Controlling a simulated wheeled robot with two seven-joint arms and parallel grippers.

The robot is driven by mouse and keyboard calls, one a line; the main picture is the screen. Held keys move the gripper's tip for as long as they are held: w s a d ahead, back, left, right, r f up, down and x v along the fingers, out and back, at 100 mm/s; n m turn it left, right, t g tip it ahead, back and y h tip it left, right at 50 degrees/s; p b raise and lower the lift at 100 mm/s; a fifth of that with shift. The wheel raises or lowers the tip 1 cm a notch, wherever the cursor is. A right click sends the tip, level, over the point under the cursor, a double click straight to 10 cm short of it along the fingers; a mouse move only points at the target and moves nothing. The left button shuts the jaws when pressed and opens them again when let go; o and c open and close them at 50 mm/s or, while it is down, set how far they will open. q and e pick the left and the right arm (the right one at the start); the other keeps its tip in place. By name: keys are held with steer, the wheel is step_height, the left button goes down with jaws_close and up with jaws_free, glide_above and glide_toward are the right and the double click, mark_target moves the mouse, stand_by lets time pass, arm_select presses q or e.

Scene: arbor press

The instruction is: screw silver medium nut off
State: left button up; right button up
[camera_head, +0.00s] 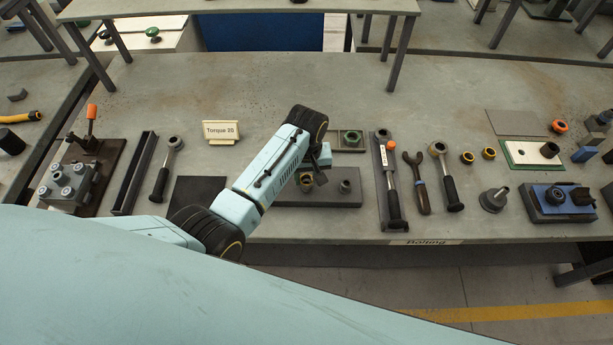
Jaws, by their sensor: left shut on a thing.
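My left gripper (315,172) points down over the dark grey bolt plate (290,196) at mid-table. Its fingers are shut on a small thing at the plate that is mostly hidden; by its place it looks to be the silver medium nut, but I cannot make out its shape. A brass-coloured nut (306,184) shows just left of the fingertips. A grey bolt or nut (345,187) stands upright on the plate to the right, apart from the gripper. My right gripper is not in view.
A green tray (348,146) lies behind the plate. Wrenches (447,180) and a tool holder (381,212) lie to its right, with loose brass rings (468,157). A "Torque 20" sign (221,131) stands at the back left. The table (270,90) is clear further back.

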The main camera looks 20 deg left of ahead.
arm_select(q)
steer(key=shift+r, duration=1.5)
